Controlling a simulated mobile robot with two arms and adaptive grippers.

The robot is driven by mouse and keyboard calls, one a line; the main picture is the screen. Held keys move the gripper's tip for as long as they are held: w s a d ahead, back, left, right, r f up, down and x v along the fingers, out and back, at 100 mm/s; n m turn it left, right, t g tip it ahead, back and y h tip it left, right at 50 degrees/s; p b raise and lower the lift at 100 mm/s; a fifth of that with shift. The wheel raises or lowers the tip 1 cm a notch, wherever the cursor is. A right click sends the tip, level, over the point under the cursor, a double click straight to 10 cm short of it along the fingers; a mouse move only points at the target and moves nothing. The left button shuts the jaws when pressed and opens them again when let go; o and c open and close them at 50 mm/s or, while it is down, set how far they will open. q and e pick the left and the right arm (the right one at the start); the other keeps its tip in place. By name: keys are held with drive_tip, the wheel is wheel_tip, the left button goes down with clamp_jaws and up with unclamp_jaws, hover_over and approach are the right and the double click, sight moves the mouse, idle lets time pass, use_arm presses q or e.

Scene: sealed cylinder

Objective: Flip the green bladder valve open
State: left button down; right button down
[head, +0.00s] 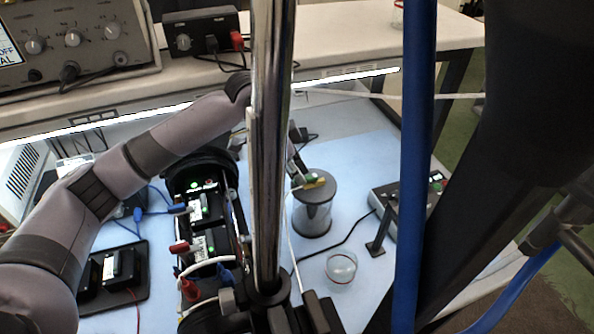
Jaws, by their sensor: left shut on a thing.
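The green bladder valve (312,178) is a small green piece with a yellow part beside it, on top of a short clear cylinder (312,218) with a dark grey lid. The cylinder stands upright on the pale blue mat, right of the chrome pole. My left arm comes in from the left and passes behind the pole. My left gripper (299,177) reaches down to the lid and is shut on the green valve. The pole hides part of the wrist, and the fingers look small. My right gripper is not in view.
A chrome pole (272,130) and a blue pole (414,150) cross the view. A black open housing (238,215) with wired modules stands left of the cylinder. A clear cup (341,268) sits in front, and a grey box (412,207) with a cable stands to the right.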

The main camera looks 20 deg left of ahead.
use_arm(q)
drive_tip(key=shift+s+r+n+p, duration=0.25)
drive_tip(key=shift+n+p, duration=0.15)
drive_tip(key=shift+p, duration=0.4)
drive_tip(key=shift+d+f+n+t+p, duration=0.15)
drive_tip(key=shift+n+t+p, duration=0.15)
drive_tip(key=shift+n+p, duration=0.1)
drive_tip(key=shift+f, duration=0.1)
drive_tip(key=c, duration=1.6)
unclamp_jaws()
drive_tip(key=v, duration=1.2)
drive_tip(key=shift+d, duration=0.15)
